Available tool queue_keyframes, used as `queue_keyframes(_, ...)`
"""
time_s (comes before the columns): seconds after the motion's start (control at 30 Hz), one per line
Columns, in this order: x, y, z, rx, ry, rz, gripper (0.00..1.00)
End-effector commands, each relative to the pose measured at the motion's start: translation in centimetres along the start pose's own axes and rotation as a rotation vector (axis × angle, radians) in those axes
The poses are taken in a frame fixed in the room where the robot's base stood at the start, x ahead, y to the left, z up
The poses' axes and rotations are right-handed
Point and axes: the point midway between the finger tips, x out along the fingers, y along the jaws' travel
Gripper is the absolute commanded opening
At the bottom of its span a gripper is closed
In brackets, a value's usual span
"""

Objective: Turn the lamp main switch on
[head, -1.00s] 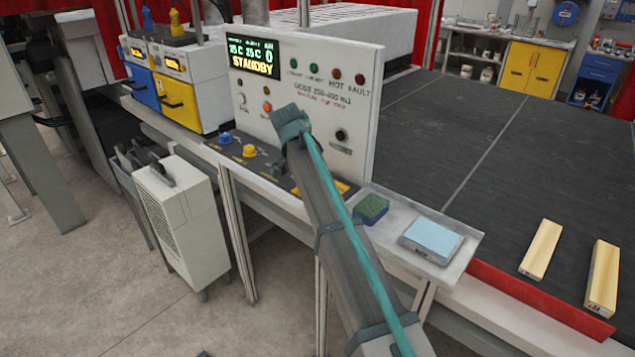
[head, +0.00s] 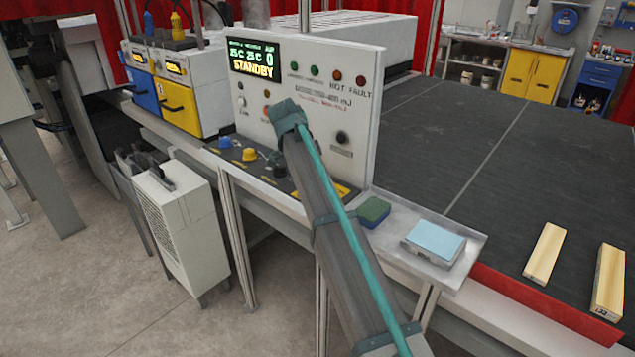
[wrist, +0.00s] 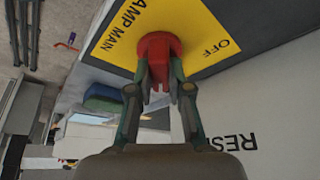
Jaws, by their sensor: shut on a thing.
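The lamp main switch (wrist: 158,46) is a red knob on a yellow plate (wrist: 112,42) in the wrist view. The plate reads "AMP MAIN" on one side of the knob and "OFF" on the other. My gripper (wrist: 159,78) is shut on the red knob, with one finger on each side. Which way the knob points cannot be told. In the head view my arm covers the knob and my fingers; part of the yellow plate (head: 343,190) shows beside it. The display (head: 254,59) on the upright panel reads "STANDBY".
A blue knob (head: 225,142) and a yellow knob (head: 249,154) sit left on the same dark console. A green sponge (head: 372,211) and a pale blue pad (head: 433,240) lie on the side tray. A white upright unit (head: 181,222) stands on the floor below.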

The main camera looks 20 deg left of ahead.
Motion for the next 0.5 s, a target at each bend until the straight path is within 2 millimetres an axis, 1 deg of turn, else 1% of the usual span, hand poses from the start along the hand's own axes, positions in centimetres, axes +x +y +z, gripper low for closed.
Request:
queue_keyframes(0.27, 0.00, 0.00, -0.02, 0.003, 0.000, 0.000, 0.00)
queue_keyframes(0.3, 0.00, 0.00, -0.02, 0.003, 0.000, 0.000, 0.25)
queue_keyframes(0.37, 0.01, 0.00, -0.02, 0.002, 0.000, 0.000, 0.35)
queue_keyframes(0.4, 0.00, 0.00, -0.01, 0.002, 0.000, 0.000, 0.42)
queue_keyframes(0.43, 0.00, 0.00, -0.01, 0.002, 0.000, 0.000, 0.44)
queue_keyframes(0.5, 0.00, 0.00, -0.01, 0.001, 0.000, 0.000, 0.44)
